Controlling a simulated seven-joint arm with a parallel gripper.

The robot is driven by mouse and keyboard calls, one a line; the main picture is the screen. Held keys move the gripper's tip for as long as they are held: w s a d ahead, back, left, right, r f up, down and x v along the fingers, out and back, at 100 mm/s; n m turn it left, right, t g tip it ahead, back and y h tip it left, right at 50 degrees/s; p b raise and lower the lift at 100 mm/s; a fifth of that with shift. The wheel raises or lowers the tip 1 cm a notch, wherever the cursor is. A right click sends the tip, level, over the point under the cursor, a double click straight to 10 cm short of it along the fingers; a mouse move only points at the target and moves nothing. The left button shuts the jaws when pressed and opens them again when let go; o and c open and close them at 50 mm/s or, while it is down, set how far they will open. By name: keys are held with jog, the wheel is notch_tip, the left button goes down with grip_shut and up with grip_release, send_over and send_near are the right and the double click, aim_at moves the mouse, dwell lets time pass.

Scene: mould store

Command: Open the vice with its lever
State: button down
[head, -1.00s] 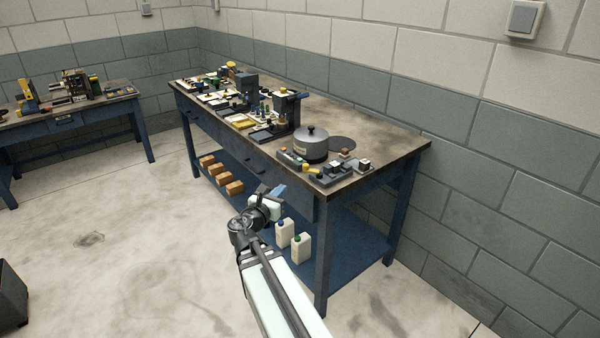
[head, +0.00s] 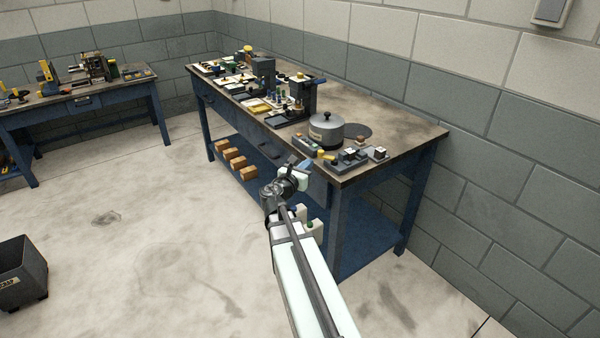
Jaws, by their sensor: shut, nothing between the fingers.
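A low grey block-like fixture (head: 350,159) sits at the near right corner of the blue workbench (head: 405,135); it may be the vice, but it is too small for me to make out jaws or a lever. A dark upright device (head: 300,95) with a blue handle (head: 318,81) stands farther back on the same bench. My gripper (head: 303,167) is in front of the bench's near long edge, just left of the grey fixture in the picture. It is shut and appears empty. My wrist partly hides its fingers, and I see no contact with the bench.
Small items crowd the bench's far half. Cartons (head: 241,167) and white bottles (head: 315,223) are on the lower shelf. A dark bin (head: 22,270) stands on the open floor at left.

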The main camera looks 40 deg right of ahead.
aim_at(319, 153)
jog(key=shift+x, duration=3.05)
jog(key=shift+w, duration=0.15)
jog(key=shift+w+d+m+g, duration=0.1)
jog(key=shift+m+g, duration=0.2)
jog(key=shift+g, duration=0.1)
jog(key=w+d+m+g, duration=0.1)
jog(key=m+g, duration=0.1)
jog(key=g, duration=0.1)
jog(key=w+d+m+g, duration=0.1)
jog(key=m+g, duration=0.2)
jog(key=g, duration=0.1)
jog(key=w+d+m+g+h, duration=0.1)
jog(key=m+g, duration=0.1)
jog(key=g, duration=0.2)
jog(key=shift+w+d, duration=0.15)
jog(key=shift+w, duration=0.2)
jog(key=shift+w+d, duration=0.15)
jog(key=shift+d, duration=0.7)
jog(key=shift+w+d, duration=0.15)
jog(key=shift+d, duration=0.85)
